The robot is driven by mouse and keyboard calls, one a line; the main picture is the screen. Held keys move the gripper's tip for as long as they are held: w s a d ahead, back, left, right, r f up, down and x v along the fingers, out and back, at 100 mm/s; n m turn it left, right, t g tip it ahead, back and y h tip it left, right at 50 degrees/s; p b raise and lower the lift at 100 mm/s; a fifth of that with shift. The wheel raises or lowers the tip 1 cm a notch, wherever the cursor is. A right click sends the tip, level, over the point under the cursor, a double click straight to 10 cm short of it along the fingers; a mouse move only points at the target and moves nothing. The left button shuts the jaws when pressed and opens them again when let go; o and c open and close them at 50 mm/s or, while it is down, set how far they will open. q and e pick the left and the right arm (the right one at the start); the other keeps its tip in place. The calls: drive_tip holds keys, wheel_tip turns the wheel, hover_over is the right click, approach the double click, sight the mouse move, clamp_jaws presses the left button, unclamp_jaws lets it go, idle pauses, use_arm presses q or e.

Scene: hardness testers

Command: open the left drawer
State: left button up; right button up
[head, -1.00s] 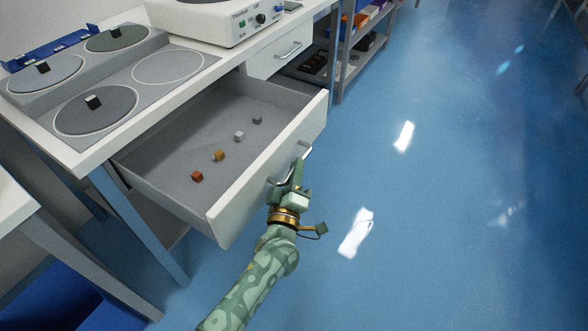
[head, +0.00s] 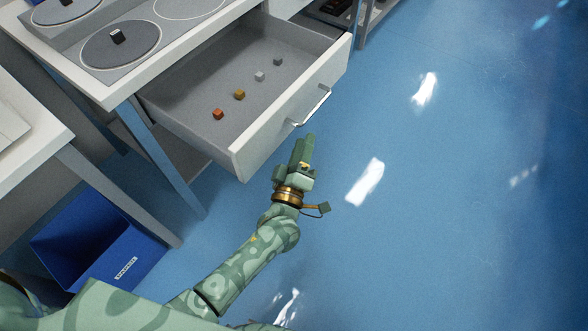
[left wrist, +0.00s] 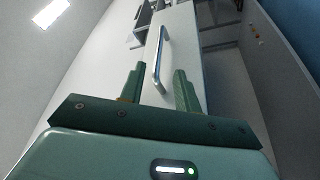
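The left drawer (head: 245,90) is pulled well out of the white-topped bench. Its white front panel (head: 290,118) carries a metal bar handle (head: 313,106). Several small cubes lie inside, among them a red one (head: 218,113) and an orange one (head: 239,94). My left gripper (head: 304,146) is just in front of the drawer front, below the handle and apart from it. In the left wrist view its two fingers (left wrist: 158,88) are spread, with the handle (left wrist: 160,52) beyond and between them. The left gripper is empty. My right gripper is not in view.
A blue bin (head: 97,240) stands on the floor under the neighbouring table (head: 30,150). A grey panel with round plates (head: 120,45) lies on the bench top. The blue floor right of the drawer is clear.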

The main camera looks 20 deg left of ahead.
use_arm(q)
drive_tip(key=p+v, duration=0.1)
drive_tip(key=v, duration=0.6)
drive_tip(key=shift+s, duration=0.2)
drive_tip(key=shift+f, duration=0.1)
